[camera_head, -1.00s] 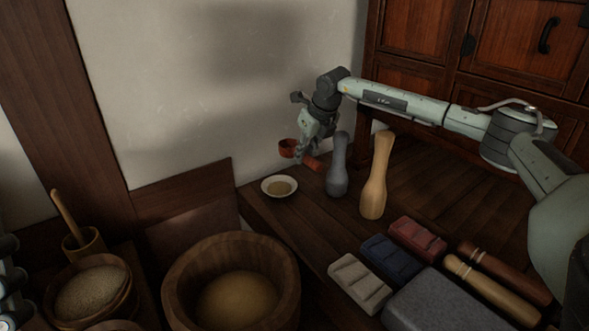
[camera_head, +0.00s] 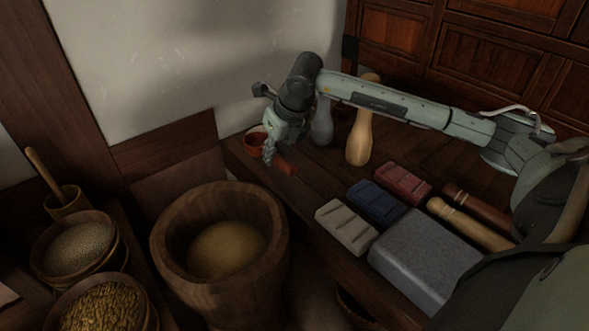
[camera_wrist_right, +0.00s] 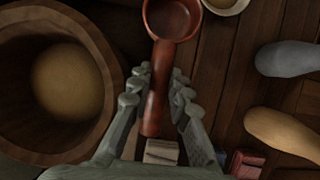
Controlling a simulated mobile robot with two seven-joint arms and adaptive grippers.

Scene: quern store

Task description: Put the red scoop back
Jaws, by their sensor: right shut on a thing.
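The red scoop (camera_head: 254,146) is in the fingers of my right gripper (camera_head: 271,153), held by its handle, with its cup pointing to the left in the head view. In the right wrist view the scoop's cup (camera_wrist_right: 172,18) points away and looks empty. Its handle lies between the two fingers of the gripper (camera_wrist_right: 157,88). The scoop appears to be above the dark bench, in front of a small pale dish that it mostly hides in the head view. The dish (camera_wrist_right: 226,5) is cut by the top edge of the wrist view. My left gripper is not seen.
A big wooden tub (camera_head: 167,222) with tan meal stands left of the bench. Bowls of grain (camera_head: 76,249) and a cup with a wooden stick (camera_head: 64,200) are farther left. Grey and pale pestle-like pieces (camera_head: 360,140), coloured blocks (camera_head: 376,202) and a grey slab (camera_head: 424,258) occupy the bench.

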